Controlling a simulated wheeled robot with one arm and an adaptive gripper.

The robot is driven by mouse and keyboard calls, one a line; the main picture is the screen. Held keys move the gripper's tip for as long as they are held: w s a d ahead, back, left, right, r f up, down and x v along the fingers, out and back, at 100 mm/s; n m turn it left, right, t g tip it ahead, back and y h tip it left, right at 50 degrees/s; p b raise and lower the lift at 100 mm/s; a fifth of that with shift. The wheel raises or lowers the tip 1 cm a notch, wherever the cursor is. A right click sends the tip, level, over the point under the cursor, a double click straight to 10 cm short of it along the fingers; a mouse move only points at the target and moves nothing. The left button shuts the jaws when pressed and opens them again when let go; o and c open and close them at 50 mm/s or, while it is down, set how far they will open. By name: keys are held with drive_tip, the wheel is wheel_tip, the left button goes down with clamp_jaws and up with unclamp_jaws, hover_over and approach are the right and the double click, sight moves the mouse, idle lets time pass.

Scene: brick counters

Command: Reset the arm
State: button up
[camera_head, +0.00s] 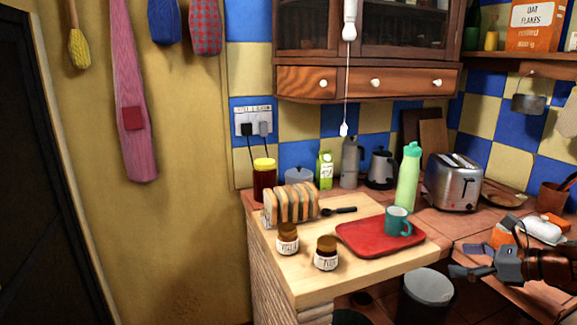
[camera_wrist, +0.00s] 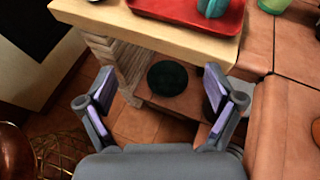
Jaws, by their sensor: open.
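My gripper (camera_head: 487,261) is at the right of the head view, in front of the brick counter and to the right of the wooden board. In the wrist view my gripper (camera_wrist: 163,98) has its two fingers spread wide apart. Nothing is between them; the floor and the lower shelf show beyond. My arm comes in from the right edge of the head view, and most of it is out of frame.
A wooden board (camera_head: 294,277) holds a red tray (camera_head: 360,240) with a teal mug (camera_head: 397,221), two jars and bread. A toaster (camera_head: 453,182) and green bottle (camera_head: 408,178) stand behind. A grey-lidded bin (camera_head: 428,288) stands below, near my gripper.

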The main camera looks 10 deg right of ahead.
drive_tip(key=s+a+n+g+y, duration=0.15)
drive_tip(key=a+n+g, duration=0.6)
drive_tip(key=a, duration=1.15)
drive_tip(key=s+a+f+n+g+h, duration=0.2)
drive_tip(key=s+a+f+n, duration=0.1)
drive_tip(key=s+a+n, duration=0.6)
drive_tip(key=s+f+n+g+h, duration=0.2)
drive_tip(key=s+f+n+h, duration=0.15)
drive_tip(key=s+n, duration=0.45)
drive_tip(key=s+f+n+g+h, duration=0.2)
drive_tip(key=s+f+n+h, duration=0.15)
drive_tip(key=s, duration=0.75)
drive_tip(key=s+p+v, duration=0.3)
drive_tip(key=p+v, duration=1)
drive_tip(key=v, duration=0.1)
drive_tip(key=shift+w+a+r+t, duration=0.15)
drive_tip(key=shift+a+r+t, duration=0.25)
drive_tip(key=shift+r+t, duration=0.05)
